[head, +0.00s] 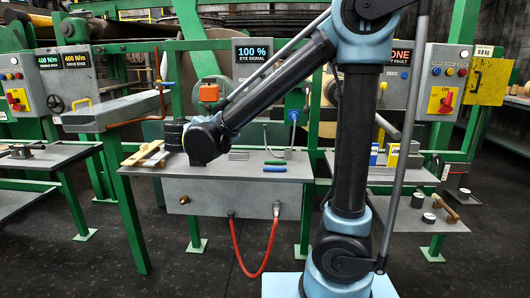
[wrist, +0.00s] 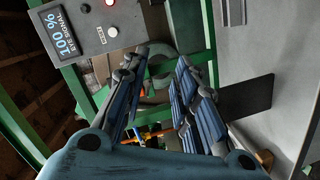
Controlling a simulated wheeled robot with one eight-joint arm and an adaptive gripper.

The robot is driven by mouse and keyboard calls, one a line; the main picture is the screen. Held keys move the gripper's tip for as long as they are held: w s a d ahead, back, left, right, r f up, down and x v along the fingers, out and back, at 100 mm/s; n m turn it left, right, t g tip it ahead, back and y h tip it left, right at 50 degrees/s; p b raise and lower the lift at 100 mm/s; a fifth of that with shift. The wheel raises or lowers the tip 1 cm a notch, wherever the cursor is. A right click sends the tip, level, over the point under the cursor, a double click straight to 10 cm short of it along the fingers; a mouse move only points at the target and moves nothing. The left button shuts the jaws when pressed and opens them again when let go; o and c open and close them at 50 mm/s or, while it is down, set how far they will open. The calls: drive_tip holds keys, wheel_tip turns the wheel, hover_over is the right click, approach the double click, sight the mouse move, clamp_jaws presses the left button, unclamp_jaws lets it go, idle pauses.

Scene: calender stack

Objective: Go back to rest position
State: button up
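My gripper (wrist: 161,62) shows in the wrist view with its two blue and dark grey fingers apart. I see nothing held between them; a round grey part and green framework show behind the gap. In the head view my arm rises from the base, bends at the top and reaches down to the left. Its far end is over the left part of the middle grey table (head: 238,170). The fingers cannot be made out clearly there.
The "100 %" display (head: 252,51) stands behind the arm and also shows in the wrist view (wrist: 62,32). A wooden piece (head: 142,155), a green tool (head: 275,162) and a blue tool (head: 274,169) lie on the table. A red hose (head: 262,269) hangs below. Green posts stand around.

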drive_tip(key=s+d+f+m+g, duration=0.1)
drive_tip(key=d+f+g, duration=0.1)
drive_tip(key=d, duration=0.7)
drive_tip(key=d+f+m+g+h, duration=0.1)
drive_tip(key=d+f+m+g, duration=0.1)
drive_tip(key=d, duration=0.8)
drive_tip(key=s+d+f+m+g+h, duration=0.1)
drive_tip(key=d+f+g, duration=0.3)
drive_tip(key=d, duration=0.6)
drive_tip(key=shift+s+d+f+m, duration=0.15)
drive_tip(key=shift+s+f+m, duration=0.05)
drive_tip(key=shift+f, duration=0.3)
drive_tip(key=shift+s+d+f+m, duration=0.1)
drive_tip(key=shift+s+f+m, duration=0.1)
drive_tip(key=shift+f, duration=0.25)
drive_tip(key=s+d+f+m+g+y, duration=0.2)
drive_tip(key=s+d+f, duration=0.2)
drive_tip(key=s, duration=0.6)
drive_tip(key=s+d+f+m+g+y, duration=0.3)
drive_tip(key=s+d+f, duration=0.1)
drive_tip(key=s+f, duration=0.5)
drive_tip(key=shift+s+f+m+g, duration=0.2)
drive_tip(key=shift+s+m+g, duration=0.1)
drive_tip(key=shift+s, duration=0.05)
drive_tip(key=shift+w+d+f, duration=0.1)
drive_tip(key=shift+w+f, duration=0.1)
drive_tip(key=shift+w, duration=0.25)
